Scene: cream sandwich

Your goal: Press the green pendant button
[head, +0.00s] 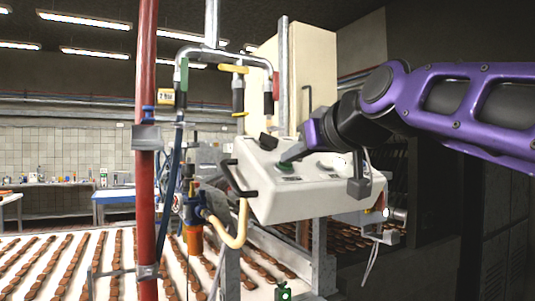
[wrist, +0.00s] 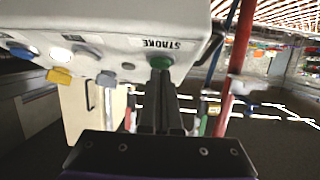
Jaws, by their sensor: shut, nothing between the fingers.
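The white pendant box (head: 305,187) is tilted in the middle of the head view, and fills the top left of the wrist view (wrist: 110,25). The green button (head: 284,167) sits on its face near the left end. In the wrist view the green button (wrist: 162,62) is beside the upside-down label STROKE. My gripper (head: 289,160) is shut and empty, its fingertips at the green button. In the wrist view the fingers (wrist: 160,78) partly cover the button. I cannot tell whether they touch it or press it in.
Other controls, including a yellow one (wrist: 60,76) and a blue one (wrist: 22,51), line the box. A black handle (head: 240,180) juts from its left end. A red post (head: 146,150) and hoses stand left of it. A conveyor with brown biscuits (head: 60,265) runs below.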

